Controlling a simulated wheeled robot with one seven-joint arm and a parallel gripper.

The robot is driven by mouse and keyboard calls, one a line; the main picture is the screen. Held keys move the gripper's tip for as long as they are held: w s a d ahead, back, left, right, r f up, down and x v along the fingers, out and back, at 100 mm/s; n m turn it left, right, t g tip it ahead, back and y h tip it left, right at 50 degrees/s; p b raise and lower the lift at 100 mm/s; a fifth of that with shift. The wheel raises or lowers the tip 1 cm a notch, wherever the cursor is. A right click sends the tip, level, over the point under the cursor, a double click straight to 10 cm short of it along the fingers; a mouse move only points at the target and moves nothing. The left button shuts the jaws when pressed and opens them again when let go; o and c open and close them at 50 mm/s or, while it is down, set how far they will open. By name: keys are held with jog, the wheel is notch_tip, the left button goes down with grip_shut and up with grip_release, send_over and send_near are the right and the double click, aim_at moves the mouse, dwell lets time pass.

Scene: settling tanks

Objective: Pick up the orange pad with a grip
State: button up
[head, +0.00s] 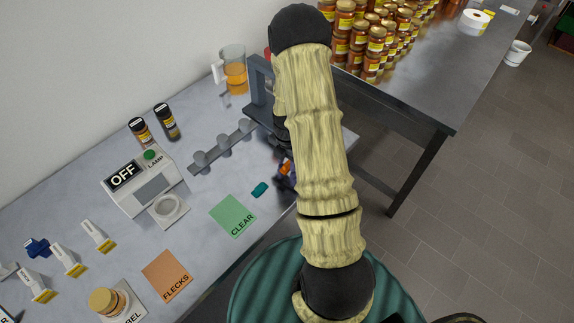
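A small orange piece (285,168) shows at the left edge of my arm, beside dark bluish parts. It may be the orange pad with a grip, but my arm covers most of it and I cannot make out a grip. My gripper is not clearly visible; my arm hides that area, and I cannot tell whether the gripper is open or shut or touches anything. A flat orange mat marked FLECKS (167,276) lies at the front of the bench.
A teal piece (260,190) lies near the green CLEAR mat (233,216). The lamp box (145,182) reads OFF. A rack with round cups (222,146), a jug (234,70) and two small bottles stand behind.

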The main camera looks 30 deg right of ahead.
aim_at(287, 163)
jog(key=shift+c, duration=0.5)
jog(key=shift+w, duration=0.1)
grip_shut()
jog(key=shift+s, duration=0.2)
jog(key=shift+w+r, duration=0.15)
jog(key=shift+r, duration=0.35)
notch_tip(287, 163, up, 9)
jog(key=b, duration=0.1)
jog(key=shift+b, duration=0.35)
